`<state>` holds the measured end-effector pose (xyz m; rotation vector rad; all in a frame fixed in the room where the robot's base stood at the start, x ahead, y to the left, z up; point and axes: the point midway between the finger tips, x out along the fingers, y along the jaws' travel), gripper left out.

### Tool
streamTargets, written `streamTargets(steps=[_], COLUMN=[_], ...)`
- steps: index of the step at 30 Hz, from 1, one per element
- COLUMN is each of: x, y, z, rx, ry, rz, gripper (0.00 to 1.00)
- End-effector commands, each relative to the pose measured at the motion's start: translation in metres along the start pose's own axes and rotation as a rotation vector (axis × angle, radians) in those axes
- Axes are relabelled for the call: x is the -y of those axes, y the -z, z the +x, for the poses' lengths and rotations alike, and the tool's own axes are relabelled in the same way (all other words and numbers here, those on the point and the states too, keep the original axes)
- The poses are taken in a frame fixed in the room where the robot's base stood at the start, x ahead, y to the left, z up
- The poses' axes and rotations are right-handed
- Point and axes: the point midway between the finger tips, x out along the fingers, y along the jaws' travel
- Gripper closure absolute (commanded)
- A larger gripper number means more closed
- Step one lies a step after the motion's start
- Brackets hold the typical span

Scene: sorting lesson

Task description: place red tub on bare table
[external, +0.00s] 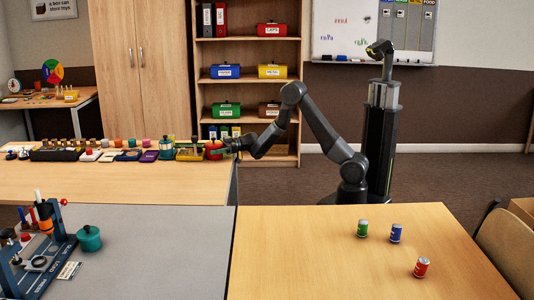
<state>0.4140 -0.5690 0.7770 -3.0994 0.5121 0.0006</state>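A small rounded red tub (213,150) is at the right end of a row of items on the far left wooden table (120,184). My gripper (222,147) is right at the tub, reaching it from the right. The fingers are too small and too much overlapped with the tub to tell whether they are shut on it. I cannot tell whether the tub rests on the table or is raised.
A teal tub (166,149) and a yellow tray (189,152) stand just left of the red tub. A grey table (160,245) at front left holds a blue rack (40,262) and a teal lidded pot (89,239). A chair (505,250) stands at the right.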

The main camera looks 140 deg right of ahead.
Motion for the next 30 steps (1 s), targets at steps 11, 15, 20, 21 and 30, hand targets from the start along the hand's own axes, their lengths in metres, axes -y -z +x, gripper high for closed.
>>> streamTargets(steps=[11, 15, 20, 21, 30], x=[0.000, 0.000, -0.002, -0.002, -0.002], y=[0.005, 0.016, 0.017, 0.018, 0.018], z=[0.000, 0.000, -0.022, -0.030, -0.108], rx=[-0.003, -0.004, -0.001, -0.001, -0.001], ry=[0.000, 0.001, -0.002, -0.003, -0.005], rz=[-0.002, -0.003, 0.000, 0.000, 0.000], gripper=[0.69, 0.69, 0.69, 0.69, 0.69])
